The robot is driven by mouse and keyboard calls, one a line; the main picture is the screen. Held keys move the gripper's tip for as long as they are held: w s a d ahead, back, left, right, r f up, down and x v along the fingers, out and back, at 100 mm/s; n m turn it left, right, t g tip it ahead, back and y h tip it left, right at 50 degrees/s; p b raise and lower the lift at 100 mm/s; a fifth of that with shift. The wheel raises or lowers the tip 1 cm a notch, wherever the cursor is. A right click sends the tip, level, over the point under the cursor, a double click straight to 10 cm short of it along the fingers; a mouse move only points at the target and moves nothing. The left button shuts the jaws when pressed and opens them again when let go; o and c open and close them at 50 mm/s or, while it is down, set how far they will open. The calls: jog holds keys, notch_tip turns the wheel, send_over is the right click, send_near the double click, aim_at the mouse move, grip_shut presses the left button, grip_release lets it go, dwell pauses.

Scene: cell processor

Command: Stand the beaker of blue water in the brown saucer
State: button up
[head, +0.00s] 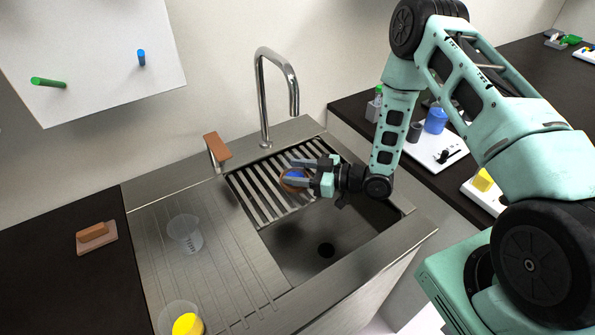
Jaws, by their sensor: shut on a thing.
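My gripper (289,173) reaches in from the right over the slatted rack of the sink. It is shut on the beaker of blue water (297,175), whose blue content shows between the fingers. The brown saucer (284,186) shows as a brown rim around and under the beaker, on the rack. The fingers hide much of both. The beaker looks roughly upright. I cannot tell whether its base touches the saucer.
A clear empty beaker (185,234) stands on the drainboard, and a beaker of yellow (187,324) stands at its front. A tall faucet (262,95) rises behind the rack. A brown-topped dispenser (217,147) is left of it. The sink basin (315,245) is open in front.

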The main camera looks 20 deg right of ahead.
jog(key=o, duration=1.5)
jog(key=shift+c, duration=0.2)
jog(key=shift+d, duration=0.1)
jog(key=b+v, duration=0.2)
jog(key=v, duration=0.4)
jog(key=shift+s+d+r, duration=0.1)
jog(key=shift+s+d, duration=0.35)
jog(key=shift+s, duration=0.05)
